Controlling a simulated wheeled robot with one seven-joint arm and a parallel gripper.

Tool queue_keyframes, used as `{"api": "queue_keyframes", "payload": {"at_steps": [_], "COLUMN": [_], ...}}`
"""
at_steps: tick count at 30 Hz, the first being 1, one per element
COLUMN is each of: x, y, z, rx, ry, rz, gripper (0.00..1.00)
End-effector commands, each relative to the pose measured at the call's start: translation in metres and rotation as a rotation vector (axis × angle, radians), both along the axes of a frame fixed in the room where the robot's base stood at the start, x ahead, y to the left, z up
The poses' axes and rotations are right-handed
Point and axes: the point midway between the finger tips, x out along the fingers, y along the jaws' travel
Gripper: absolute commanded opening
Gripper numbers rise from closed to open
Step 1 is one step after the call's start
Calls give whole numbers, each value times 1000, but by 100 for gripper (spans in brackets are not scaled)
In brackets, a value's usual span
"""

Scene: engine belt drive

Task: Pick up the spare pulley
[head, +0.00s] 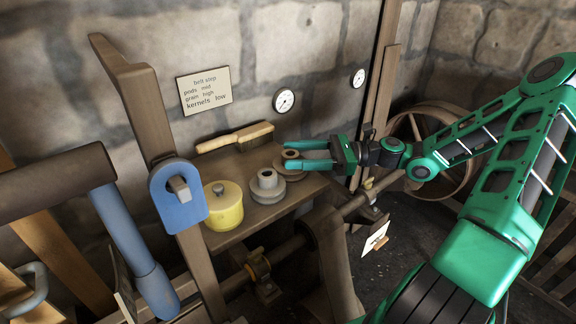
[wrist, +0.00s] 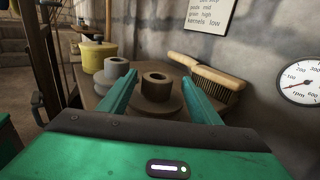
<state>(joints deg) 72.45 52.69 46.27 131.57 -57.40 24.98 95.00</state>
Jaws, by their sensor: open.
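Two stepped pulley-like pieces stand on a wooden shelf (head: 226,240). I cannot tell by label which is the spare pulley. The brown one (head: 291,155) has a wide flange and a dark hole in its hub; in the wrist view it (wrist: 157,92) sits between my fingers. The grey one (head: 267,184) stands nearer the yellow pot, and in the wrist view it (wrist: 115,72) is just outside the left finger. My gripper (head: 286,155) is open, its two green fingers reaching level on either side of the brown piece's hub. Contact is not visible.
A yellow lidded pot (head: 224,206) stands left of the pieces. A wooden brush (head: 236,137) lies behind them along the stone wall. A gauge (head: 284,100) and a sign (head: 204,91) hang above. A wooden post and blue latch (head: 178,196) stand at left.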

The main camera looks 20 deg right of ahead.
Motion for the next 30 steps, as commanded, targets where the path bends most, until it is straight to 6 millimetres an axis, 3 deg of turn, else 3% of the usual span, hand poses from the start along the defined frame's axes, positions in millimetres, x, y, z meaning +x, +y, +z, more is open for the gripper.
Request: {"api": "queue_keyframes", "payload": {"at_steps": [13,23,26,30], "x": [12,15,15,15], "y": [47,54,54,54], "z": [-6,-6,-6,-6], "rx": [0,-1,-1,-1], "ry": [1,1,1,1], "rz": [5,1,1,1], "gripper": [57,57,38,5]}}
